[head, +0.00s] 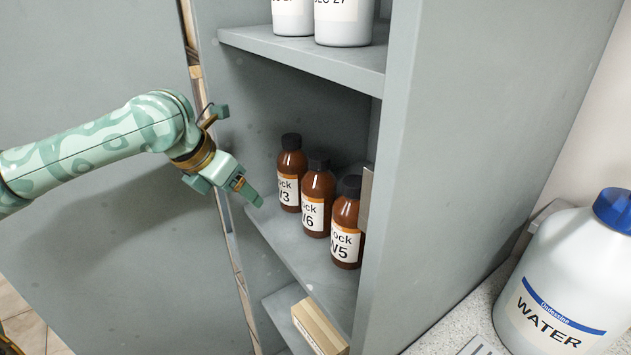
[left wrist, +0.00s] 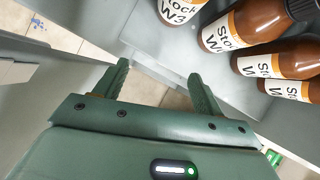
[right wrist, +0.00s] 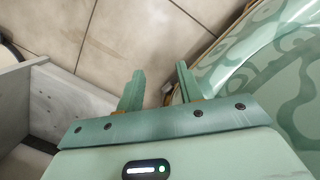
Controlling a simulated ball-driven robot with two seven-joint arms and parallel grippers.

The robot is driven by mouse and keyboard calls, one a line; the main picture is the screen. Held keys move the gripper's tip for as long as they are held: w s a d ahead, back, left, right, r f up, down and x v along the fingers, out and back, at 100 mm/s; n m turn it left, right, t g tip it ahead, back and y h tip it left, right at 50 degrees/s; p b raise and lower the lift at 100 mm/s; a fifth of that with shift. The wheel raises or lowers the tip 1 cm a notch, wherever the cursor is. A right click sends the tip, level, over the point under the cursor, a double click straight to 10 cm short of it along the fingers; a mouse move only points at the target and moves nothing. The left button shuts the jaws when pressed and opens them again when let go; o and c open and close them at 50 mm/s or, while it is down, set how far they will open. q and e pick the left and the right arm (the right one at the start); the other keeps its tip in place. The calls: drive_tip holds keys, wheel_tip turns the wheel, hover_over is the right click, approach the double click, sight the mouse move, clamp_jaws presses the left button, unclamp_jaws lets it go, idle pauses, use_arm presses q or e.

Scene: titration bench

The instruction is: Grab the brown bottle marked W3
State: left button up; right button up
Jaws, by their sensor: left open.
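The brown bottle marked W3 (head: 289,174) has a black cap and a white label with an orange band. It stands upright on the middle cabinet shelf, leftmost and farthest back of the visible row. In the left wrist view the W3 bottle (left wrist: 181,10) is at the top, cut off by the edge. My left gripper (head: 243,186) is open and empty at the shelf's front edge, left of the bottle and apart from it. Its spread fingers (left wrist: 158,75) show in its wrist view. My right gripper (right wrist: 160,70) is open and empty over the tiled floor.
Brown bottles W6 (head: 318,200) and W5 (head: 345,228) stand close beside W3; another brown bottle (left wrist: 290,90) shows in the left wrist view. White bottles (head: 343,25) stand on the shelf above. The cabinet side wall (head: 450,150) and a water jug (head: 550,285) are right.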

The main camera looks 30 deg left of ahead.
sight(285, 154)
use_arm(q)
drive_tip(key=shift+m, duration=0.7)
drive_tip(key=w+b, duration=0.1)
drive_tip(key=w, duration=0.1)
drive_tip(key=w+d+r+b, duration=0.1)
drive_tip(key=w, duration=0.2)
drive_tip(key=w+b, duration=0.1)
drive_tip(key=w, duration=0.1)
drive_tip(key=shift+w+d+r, duration=0.2)
drive_tip(key=shift+w+d, duration=0.2)
drive_tip(key=w, duration=0.1)
drive_tip(key=w+d+b, duration=0.1)
drive_tip(key=w, duration=0.1)
drive_tip(key=shift+w+f, duration=0.15)
drive_tip(key=shift+w, duration=0.15)
drive_tip(key=shift+w+f+b, duration=0.35)
drive_tip(key=shift+w+b, duration=0.25)
drive_tip(key=shift+b, duration=0.4)
drive_tip(key=c, duration=1.1)
use_arm(e)
drive_tip(key=w+n+t+h, duration=0.1)
drive_tip(key=w+n, duration=0.1)
drive_tip(key=w, duration=1)
drive_tip(key=shift+w+d, duration=0.2)
drive_tip(key=shift+d, duration=0.1)
use_arm(q)
drive_tip(key=shift+r, duration=0.1)
use_arm(e)
drive_tip(key=shift+r, duration=0.1)
